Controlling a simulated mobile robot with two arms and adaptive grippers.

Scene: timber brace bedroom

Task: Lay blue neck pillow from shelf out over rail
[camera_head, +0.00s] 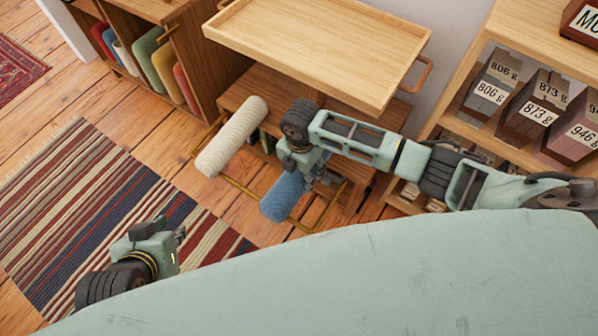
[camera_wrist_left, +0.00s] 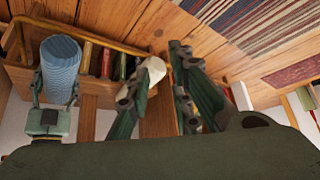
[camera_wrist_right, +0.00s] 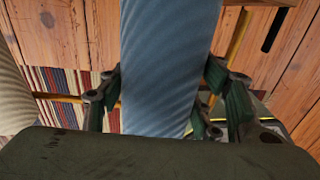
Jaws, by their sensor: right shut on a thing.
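The blue neck pillow (camera_head: 284,197) is a ribbed roll. My right gripper (camera_wrist_right: 164,82) is shut around it, with a finger on each side in the right wrist view. The brass rail (camera_wrist_right: 60,97) shows on both sides of the pillow, which hides the part behind it; whether they touch is unclear. In the left wrist view the pillow (camera_wrist_left: 61,68) stands out at the rail (camera_wrist_left: 105,39). My left gripper (camera_head: 181,236) is open and empty over the striped rug, well apart from the pillow.
A cream roll (camera_head: 232,137) lies across the rail's left part. A wooden tray top (camera_head: 320,40) stands above and behind. A cubby (camera_head: 180,30) with coloured items is at the upper left. A shelf with weight-labelled blocks (camera_head: 537,112) is at right. The striped rug (camera_head: 90,205) is clear.

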